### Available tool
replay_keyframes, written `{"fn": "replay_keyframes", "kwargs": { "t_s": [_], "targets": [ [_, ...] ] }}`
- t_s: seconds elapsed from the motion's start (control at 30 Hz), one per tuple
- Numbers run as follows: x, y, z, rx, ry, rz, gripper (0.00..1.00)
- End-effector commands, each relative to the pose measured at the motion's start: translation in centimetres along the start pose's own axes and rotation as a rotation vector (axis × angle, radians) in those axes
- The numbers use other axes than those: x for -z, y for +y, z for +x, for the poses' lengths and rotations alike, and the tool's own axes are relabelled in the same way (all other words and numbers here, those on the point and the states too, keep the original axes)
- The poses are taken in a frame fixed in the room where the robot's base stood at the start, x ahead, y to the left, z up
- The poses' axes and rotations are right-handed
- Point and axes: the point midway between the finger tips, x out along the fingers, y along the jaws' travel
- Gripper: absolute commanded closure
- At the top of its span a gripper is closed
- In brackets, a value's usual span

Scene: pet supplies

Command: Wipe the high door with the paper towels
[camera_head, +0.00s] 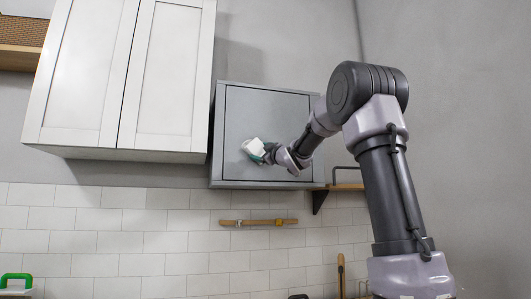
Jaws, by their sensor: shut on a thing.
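The high door (262,112) is the flat grey front of a wall cabinet in the middle of the view, and it is shut. My gripper (267,152) is in front of its lower middle, shut on the white paper towels (254,147). The paper towels are at or very close to the door's surface; I cannot tell if they touch it. My fingertips are small in the view and partly hidden by the wrist and the towels.
A white two-door wall cabinet (127,75) hangs to the left of the grey one. A wooden shelf on a black bracket (319,200) is at the lower right. A wooden rail (258,222) is on the tiled wall below. A green-handled thing (15,281) is at the lower left.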

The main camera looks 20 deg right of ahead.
Motion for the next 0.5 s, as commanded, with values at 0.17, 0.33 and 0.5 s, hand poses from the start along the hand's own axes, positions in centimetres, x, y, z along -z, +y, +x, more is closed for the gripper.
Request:
{"fn": "replay_keyframes", "kwargs": {
  "t_s": [0.17,0.33,0.5],
  "targets": [
    [1.1,-1.4,0.5,0.004,0.001,0.003,0.71],
    [1.7,-2.0,0.6,0.003,0.000,0.002,0.71],
    [2.1,-2.4,0.8,0.003,0.001,0.001,0.71]
  ]
}}
